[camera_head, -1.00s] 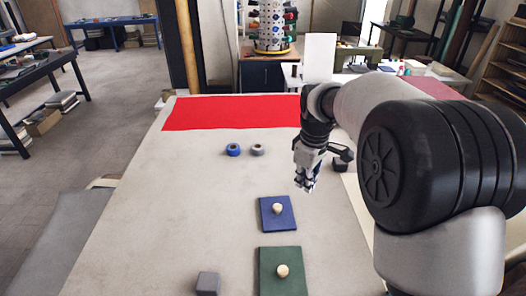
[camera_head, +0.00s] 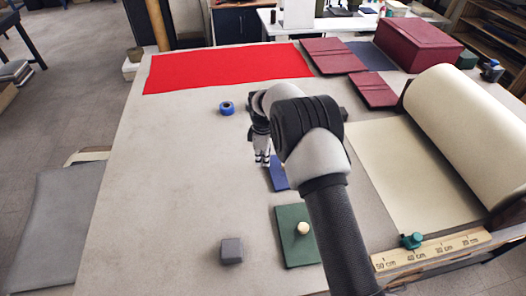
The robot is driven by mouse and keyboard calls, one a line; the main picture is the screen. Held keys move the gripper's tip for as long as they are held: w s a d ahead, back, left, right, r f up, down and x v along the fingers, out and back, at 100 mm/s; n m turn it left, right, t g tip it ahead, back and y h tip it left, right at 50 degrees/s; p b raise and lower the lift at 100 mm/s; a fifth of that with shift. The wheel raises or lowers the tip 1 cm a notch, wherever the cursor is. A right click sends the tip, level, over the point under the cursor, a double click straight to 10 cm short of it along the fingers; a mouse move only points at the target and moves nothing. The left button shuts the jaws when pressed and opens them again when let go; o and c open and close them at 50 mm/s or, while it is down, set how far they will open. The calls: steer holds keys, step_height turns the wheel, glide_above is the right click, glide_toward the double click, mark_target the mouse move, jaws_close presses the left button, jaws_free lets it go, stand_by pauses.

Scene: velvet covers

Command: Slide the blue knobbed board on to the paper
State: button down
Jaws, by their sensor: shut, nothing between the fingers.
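The blue knobbed board (camera_head: 277,175) lies on the table, mostly hidden behind my arm and gripper; its knob is not visible now. My gripper (camera_head: 262,163) points down just at the board's upper left edge, its fingers shut and empty. I cannot tell whether it touches the board. The paper (camera_head: 400,170) is a cream sheet lying flat on the right of the table, unrolled from a big roll (camera_head: 460,130). My arm crosses between the board and the paper.
A green board (camera_head: 292,245) with a pale knob and a grey block (camera_head: 232,251) lie nearer. A blue tape roll (camera_head: 227,108) and red cloth (camera_head: 228,68) lie farther back. A wooden ruler (camera_head: 432,250) with a green knob edges the paper. The table's left side is clear.

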mark_target(274, 169)
step_height(274, 169, down, 2)
steer(key=shift+f, duration=0.1)
steer(key=d, duration=0.3)
steer(key=shift+s+d, duration=0.3)
steer(key=shift+d, duration=0.1)
steer(key=shift+r, duration=0.2)
steer(key=shift+d, duration=0.2)
steer(key=s+d, duration=0.2)
steer(key=d, duration=1.2)
steer(key=s+d+b, duration=0.1)
steer(key=s+d, duration=0.1)
steer(key=d, duration=1.2)
steer(key=s+d, duration=0.2)
steer(key=d, duration=1.2)
steer(key=shift+s+d, duration=0.1)
steer(key=shift+s, duration=0.1)
